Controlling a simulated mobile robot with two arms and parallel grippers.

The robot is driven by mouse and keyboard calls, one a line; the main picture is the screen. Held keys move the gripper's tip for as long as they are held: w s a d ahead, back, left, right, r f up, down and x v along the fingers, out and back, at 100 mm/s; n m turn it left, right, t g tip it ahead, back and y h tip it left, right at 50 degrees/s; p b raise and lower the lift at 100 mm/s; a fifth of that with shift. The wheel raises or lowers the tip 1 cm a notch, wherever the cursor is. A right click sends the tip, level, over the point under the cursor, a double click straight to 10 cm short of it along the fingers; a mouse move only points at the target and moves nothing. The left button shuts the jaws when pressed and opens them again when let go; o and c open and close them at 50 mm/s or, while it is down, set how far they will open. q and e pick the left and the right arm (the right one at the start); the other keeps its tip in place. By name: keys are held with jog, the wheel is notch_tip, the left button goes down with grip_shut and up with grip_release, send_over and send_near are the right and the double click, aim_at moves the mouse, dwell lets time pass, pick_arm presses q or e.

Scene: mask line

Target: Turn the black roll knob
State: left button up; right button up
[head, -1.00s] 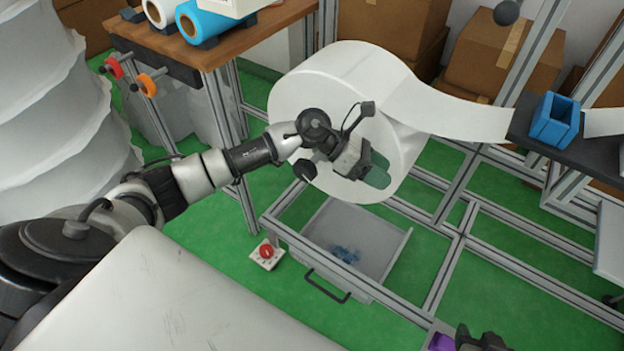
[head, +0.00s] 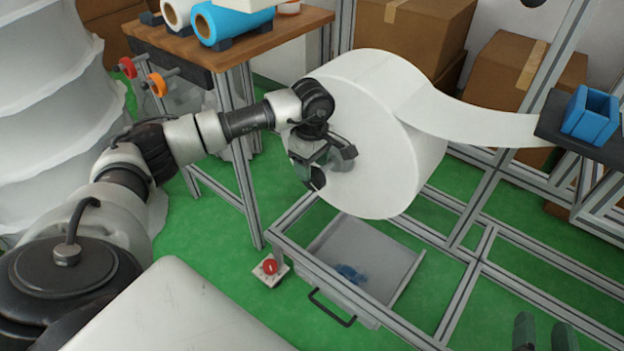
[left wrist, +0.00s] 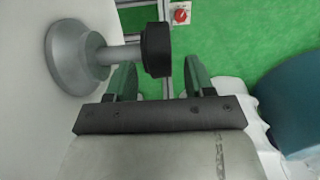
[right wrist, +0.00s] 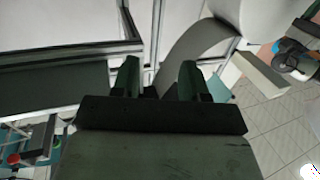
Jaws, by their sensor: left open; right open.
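The black roll knob (head: 318,178) is on the near face of the big white roll (head: 375,150). In the left wrist view the black knob (left wrist: 155,50) sits on a short grey shaft with a flared grey base. My left gripper (head: 327,160) is open and empty beside it. In the left wrist view the knob is just beyond the left finger, left of the gap between the fingers (left wrist: 165,78). I cannot tell whether they touch. My right gripper (head: 545,335) is open and empty at the lower right, away from the roll.
A grey drawer (head: 365,255) with blue pieces is below the roll. A red switch box (head: 270,268) stands on the green floor. A wooden table (head: 250,50) with smaller rolls is behind left. A metal frame and a blue holder (head: 590,115) are at right.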

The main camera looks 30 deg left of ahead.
pick_arm(q)
jog(key=shift+f+b, duration=0.35)
jog(key=shift+f, duration=1.7)
pick_arm(e)
jog(key=shift+a+r+t+y, duration=0.15)
jog(key=shift+r+t+y, duration=0.1)
jog(key=shift+r+t, duration=0.55)
jog(key=shift+a+r+t+y, duration=0.15)
jog(key=shift+r+t+y, duration=0.1)
jog(key=shift+r+t, duration=0.55)
jog(key=shift+s, duration=0.1)
pick_arm(q)
jog(key=c, duration=0.8)
